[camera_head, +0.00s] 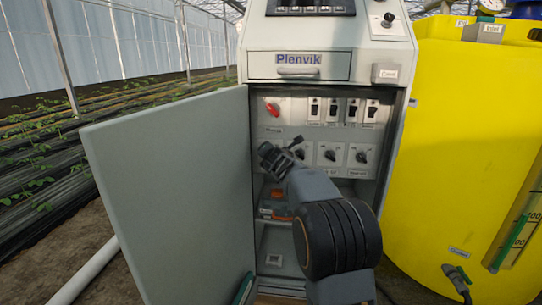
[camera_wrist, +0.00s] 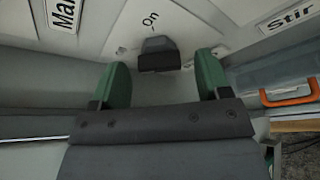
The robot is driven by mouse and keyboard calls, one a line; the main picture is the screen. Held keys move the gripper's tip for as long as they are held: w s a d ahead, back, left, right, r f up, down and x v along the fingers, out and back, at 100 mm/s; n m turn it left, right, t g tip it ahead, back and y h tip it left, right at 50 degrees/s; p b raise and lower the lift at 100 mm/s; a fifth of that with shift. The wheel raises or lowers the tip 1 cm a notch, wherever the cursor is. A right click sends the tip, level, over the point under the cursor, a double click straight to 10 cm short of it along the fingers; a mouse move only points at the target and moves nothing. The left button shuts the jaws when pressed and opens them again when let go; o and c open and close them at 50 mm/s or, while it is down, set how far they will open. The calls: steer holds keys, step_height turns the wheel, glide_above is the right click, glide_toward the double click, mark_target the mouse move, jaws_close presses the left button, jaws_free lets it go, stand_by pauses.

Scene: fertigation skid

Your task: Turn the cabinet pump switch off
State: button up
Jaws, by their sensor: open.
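My gripper (camera_head: 281,152) is in front of the left end of the lower row of rotary knobs inside the open cabinet. In the wrist view my gripper (camera_wrist: 162,68) has its two green fingers apart with nothing held. A black rotary knob (camera_wrist: 158,54) shows between and just beyond the fingertips, with "On" printed above it on the white panel. I cannot tell whether a finger touches it. The name label of this knob is hidden, so I cannot confirm it is the pump switch. A label starting "Mai" (camera_wrist: 64,12) is left and a "Stir" label (camera_wrist: 290,18) right.
A red rotary switch (camera_head: 272,109) is at the panel's upper left, with several black toggle switches (camera_head: 333,109) beside it. More knobs (camera_head: 329,154) continue to the right. The open cabinet door (camera_head: 175,190) stands left, and a yellow tank (camera_head: 470,150) stands right.

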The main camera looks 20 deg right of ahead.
steer(key=v, duration=1.4)
